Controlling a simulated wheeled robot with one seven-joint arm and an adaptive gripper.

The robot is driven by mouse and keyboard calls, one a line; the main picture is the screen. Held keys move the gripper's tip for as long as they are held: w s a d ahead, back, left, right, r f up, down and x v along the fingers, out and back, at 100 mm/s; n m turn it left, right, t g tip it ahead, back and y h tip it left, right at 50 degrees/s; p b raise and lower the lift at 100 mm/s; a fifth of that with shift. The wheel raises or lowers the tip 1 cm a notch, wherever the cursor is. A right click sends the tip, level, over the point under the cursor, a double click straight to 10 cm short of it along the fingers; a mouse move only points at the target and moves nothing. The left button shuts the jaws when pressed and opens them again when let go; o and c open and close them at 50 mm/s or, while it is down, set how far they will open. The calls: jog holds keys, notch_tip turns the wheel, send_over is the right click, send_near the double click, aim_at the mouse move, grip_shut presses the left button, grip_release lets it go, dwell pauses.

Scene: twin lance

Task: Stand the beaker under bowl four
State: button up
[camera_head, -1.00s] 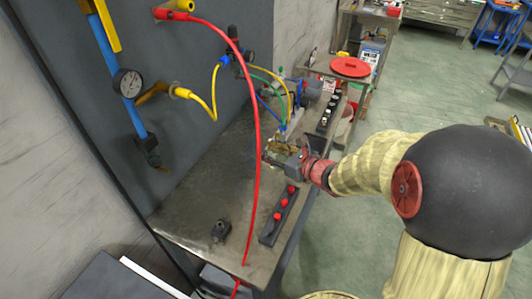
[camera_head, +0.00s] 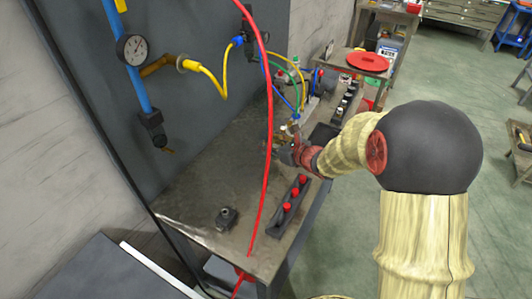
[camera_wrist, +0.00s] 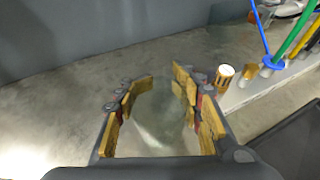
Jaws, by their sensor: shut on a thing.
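My gripper (camera_head: 284,149) is over the far half of the metal bench in the head view. In the wrist view its yellow-padded fingers (camera_wrist: 163,105) are closed around a faint, see-through shape, which looks like the clear beaker (camera_wrist: 160,120). The bench surface shows through it. Its rim and base are hard to make out, and I cannot see it in the head view. I cannot pick out bowl four in either view.
A red hose (camera_head: 267,120) hangs close by my gripper. A strip with red knobs (camera_head: 288,207) lies along the bench's right edge, and a small black fitting (camera_head: 227,217) near its front. In the wrist view, a white-topped brass part (camera_wrist: 226,76) stands right of the fingers.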

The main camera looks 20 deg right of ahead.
jog(key=shift+w+a+f, duration=0.2)
jog(key=shift+w+f, duration=0.4)
jog(key=shift+f, duration=0.15)
jog(key=shift+w+a+f+b, duration=0.1)
jog(key=shift+w+f+b, duration=0.1)
jog(key=shift+f+b, duration=1.25)
jog(key=shift+f, duration=0.3)
jog(key=shift+f, duration=0.15)
jog(key=o, duration=0.9)
